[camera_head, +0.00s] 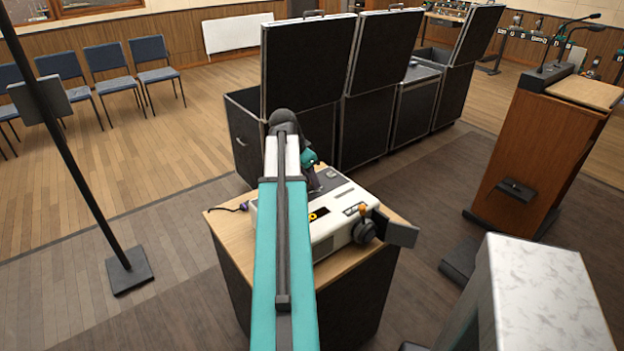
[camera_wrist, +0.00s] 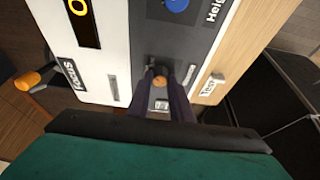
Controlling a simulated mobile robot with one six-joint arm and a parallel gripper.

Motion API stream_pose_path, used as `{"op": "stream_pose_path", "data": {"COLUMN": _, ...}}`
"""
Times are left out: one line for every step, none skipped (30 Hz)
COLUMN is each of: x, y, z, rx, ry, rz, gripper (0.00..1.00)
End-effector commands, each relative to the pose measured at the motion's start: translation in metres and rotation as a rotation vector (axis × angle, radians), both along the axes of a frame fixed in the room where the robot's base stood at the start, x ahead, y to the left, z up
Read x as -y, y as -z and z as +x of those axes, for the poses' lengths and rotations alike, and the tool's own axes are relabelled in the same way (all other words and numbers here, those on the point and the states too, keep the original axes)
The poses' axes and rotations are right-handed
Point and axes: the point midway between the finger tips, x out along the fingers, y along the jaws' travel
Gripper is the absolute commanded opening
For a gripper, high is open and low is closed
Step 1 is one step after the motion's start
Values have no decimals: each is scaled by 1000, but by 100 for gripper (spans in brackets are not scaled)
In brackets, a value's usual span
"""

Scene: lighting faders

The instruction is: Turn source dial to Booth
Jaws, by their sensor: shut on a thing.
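A white and grey console (camera_head: 335,235) sits on a wooden-topped stand; it also fills the top of the wrist view (camera_wrist: 115,45). My gripper (camera_wrist: 160,80) points down at its grey strip. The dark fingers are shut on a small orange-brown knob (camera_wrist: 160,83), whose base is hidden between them. A round blue part (camera_wrist: 177,4) is cut off at the top edge of the wrist view. I cannot tell which part is the source dial, and no "Booth" mark is readable. In the head view my arm covers much of the console.
A "Focus" label (camera_wrist: 73,75) and a dark display (camera_wrist: 84,20) with a yellow digit lie left of my fingers. An orange handle (camera_wrist: 27,80) and a black round part (camera_head: 364,231) stick out at the console's side. Black cases (camera_head: 310,65) stand behind; a lectern (camera_head: 535,150) stands right.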

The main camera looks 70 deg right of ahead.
Motion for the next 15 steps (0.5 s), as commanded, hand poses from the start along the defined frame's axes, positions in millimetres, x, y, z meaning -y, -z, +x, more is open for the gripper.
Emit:
{"op": "stream_pose_path", "data": {"x": -1, "y": 0, "z": -3, "rx": -5, "ry": -2, "rz": -1, "gripper": 0}}
{"op": "stream_pose_path", "data": {"x": -1, "y": 0, "z": -3, "rx": -6, "ry": -5, "rz": -1, "gripper": 0}}
{"op": "stream_pose_path", "data": {"x": -1, "y": 0, "z": -3, "rx": -6, "ry": -11, "rz": -1, "gripper": 0}}
{"op": "stream_pose_path", "data": {"x": -1, "y": 0, "z": -3, "rx": -6, "ry": -16, "rz": -1, "gripper": 0}}
{"op": "stream_pose_path", "data": {"x": -2, "y": 0, "z": -3, "rx": -5, "ry": -22, "rz": -1, "gripper": 0}}
{"op": "stream_pose_path", "data": {"x": -2, "y": 0, "z": -4, "rx": -5, "ry": -33, "rz": -1, "gripper": 0}}
{"op": "stream_pose_path", "data": {"x": -2, "y": 0, "z": -4, "rx": -7, "ry": -42, "rz": -2, "gripper": 0}}
{"op": "stream_pose_path", "data": {"x": -2, "y": 0, "z": -4, "rx": -6, "ry": -52, "rz": -2, "gripper": 0}}
{"op": "stream_pose_path", "data": {"x": -2, "y": 0, "z": -4, "rx": -6, "ry": -68, "rz": -1, "gripper": 0}}
{"op": "stream_pose_path", "data": {"x": -2, "y": 0, "z": -4, "rx": -6, "ry": -81, "rz": -1, "gripper": 0}}
{"op": "stream_pose_path", "data": {"x": -3, "y": 0, "z": -5, "rx": -6, "ry": -95, "rz": 0, "gripper": 0}}
{"op": "stream_pose_path", "data": {"x": -3, "y": 0, "z": -5, "rx": -6, "ry": -116, "rz": 0, "gripper": 0}}
{"op": "stream_pose_path", "data": {"x": -3, "y": 0, "z": -5, "rx": -6, "ry": -133, "rz": 0, "gripper": 0}}
{"op": "stream_pose_path", "data": {"x": -3, "y": 0, "z": -6, "rx": -6, "ry": -149, "rz": 0, "gripper": 0}}
{"op": "stream_pose_path", "data": {"x": -3, "y": 0, "z": -6, "rx": -6, "ry": -175, "rz": 0, "gripper": 0}}
